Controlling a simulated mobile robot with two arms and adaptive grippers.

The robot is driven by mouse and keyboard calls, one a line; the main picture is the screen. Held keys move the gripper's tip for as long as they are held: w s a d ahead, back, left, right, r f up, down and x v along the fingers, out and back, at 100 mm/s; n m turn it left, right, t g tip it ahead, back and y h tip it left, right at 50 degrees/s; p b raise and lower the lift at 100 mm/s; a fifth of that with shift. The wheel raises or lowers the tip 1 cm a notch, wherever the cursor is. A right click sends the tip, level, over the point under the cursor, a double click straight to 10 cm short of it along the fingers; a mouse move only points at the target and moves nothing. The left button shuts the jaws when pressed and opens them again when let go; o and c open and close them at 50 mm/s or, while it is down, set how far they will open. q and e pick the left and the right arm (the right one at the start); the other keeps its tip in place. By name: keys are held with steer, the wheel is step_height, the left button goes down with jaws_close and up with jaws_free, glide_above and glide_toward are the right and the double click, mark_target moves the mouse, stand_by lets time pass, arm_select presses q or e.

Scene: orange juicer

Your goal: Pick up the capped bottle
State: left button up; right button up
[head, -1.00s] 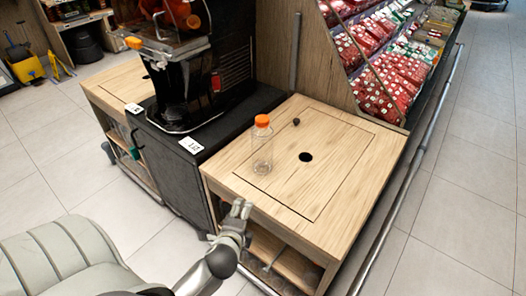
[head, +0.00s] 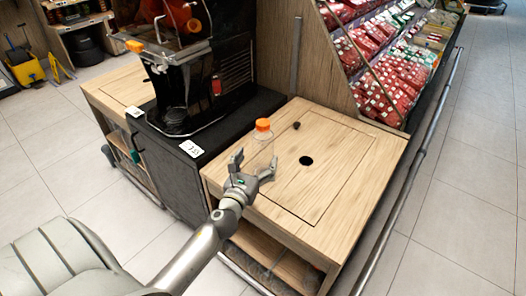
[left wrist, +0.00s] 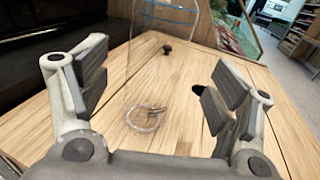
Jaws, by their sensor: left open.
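The capped bottle (head: 262,146) is clear with an orange cap and stands upright on the wooden cabinet top (head: 335,150). In the left wrist view, the bottle's lower body (left wrist: 152,90) shows between the open fingers, with its cap out of the picture. My left gripper (head: 252,168) is open at the near side of the bottle, its fingers apart to either side. In the left wrist view, the left gripper (left wrist: 155,85) has clear gaps to the bottle, which stands nearer the left finger. My right gripper is not in view.
A black juicer (head: 190,65) stands on a dark cabinet to the left. The wooden top has a dark round hole (head: 306,160) and a small dark knob (head: 296,125). A slanted shelf of red packages (head: 380,75) stands behind.

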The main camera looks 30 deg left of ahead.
mark_target(263, 146)
arm_select(q)
steer(key=shift+a+p+x, duration=0.2)
steer(key=shift+p+x, duration=0.1)
steer(key=shift+x, duration=2.85)
steer(key=shift+s+r, duration=0.1)
steer(key=shift+r, duration=0.1)
steer(key=c, duration=1)
steer(key=shift+c, duration=0.4)
steer(key=shift+r, duration=0.1)
